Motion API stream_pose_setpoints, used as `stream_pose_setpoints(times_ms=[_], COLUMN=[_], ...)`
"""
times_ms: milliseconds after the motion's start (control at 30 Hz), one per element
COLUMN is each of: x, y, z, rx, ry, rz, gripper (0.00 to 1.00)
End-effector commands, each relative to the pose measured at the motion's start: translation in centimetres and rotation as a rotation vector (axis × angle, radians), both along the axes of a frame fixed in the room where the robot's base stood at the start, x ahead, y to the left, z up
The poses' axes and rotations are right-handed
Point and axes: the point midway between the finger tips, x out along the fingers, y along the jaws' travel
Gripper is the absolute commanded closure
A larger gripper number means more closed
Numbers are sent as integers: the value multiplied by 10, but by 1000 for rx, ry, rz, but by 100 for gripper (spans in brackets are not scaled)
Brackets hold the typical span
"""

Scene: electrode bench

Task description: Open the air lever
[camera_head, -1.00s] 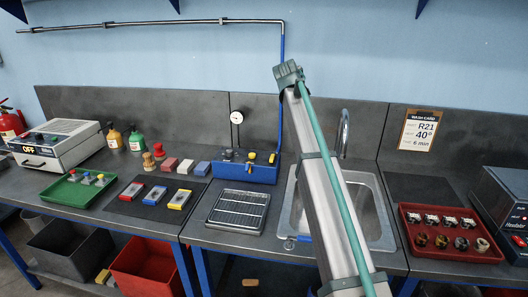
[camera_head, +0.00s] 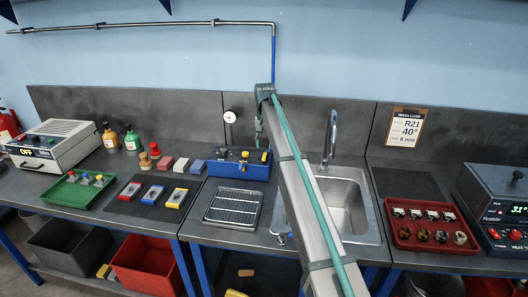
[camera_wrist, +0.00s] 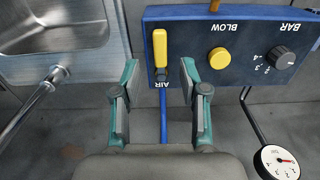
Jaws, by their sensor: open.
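The air lever (camera_wrist: 160,48) is a yellow handle on the blue control box (camera_wrist: 185,70), above the printed word AIR in the wrist view. It lies along the picture's vertical, with a dark fitting at its lower end. In the head view the lever (camera_head: 265,157) is at the right end of the blue box (camera_head: 232,170). My gripper (camera_wrist: 159,72) is open and empty, one finger on each side of the lever's lower end. Its fingertips appear over the box's edge; I cannot tell their exact height. In the head view my gripper (camera_head: 259,132) hangs just above the lever.
A yellow BLOW button (camera_wrist: 219,58) and a black BAR knob (camera_wrist: 285,57) sit beside the lever. A pressure gauge (camera_wrist: 278,163) stands behind the box. The sink (camera_wrist: 60,35) and its tap (camera_wrist: 35,105) are at left in the wrist view.

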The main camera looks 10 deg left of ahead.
Motion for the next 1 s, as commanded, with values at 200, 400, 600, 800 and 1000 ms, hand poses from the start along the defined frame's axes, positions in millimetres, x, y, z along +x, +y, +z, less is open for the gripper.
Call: stream_pose_setpoints(times_ms=[200,400,600,800,1000], x=[-1,0,0,0,0], y=[0,0,0,0,0], z=[-32,-49,-53,-53,-53], rx=[-1,0,0,0,0], ry=[0,-2,-3,-3,-2], rz=[1,1,1,1,1], gripper=[56,56,56,66,100])
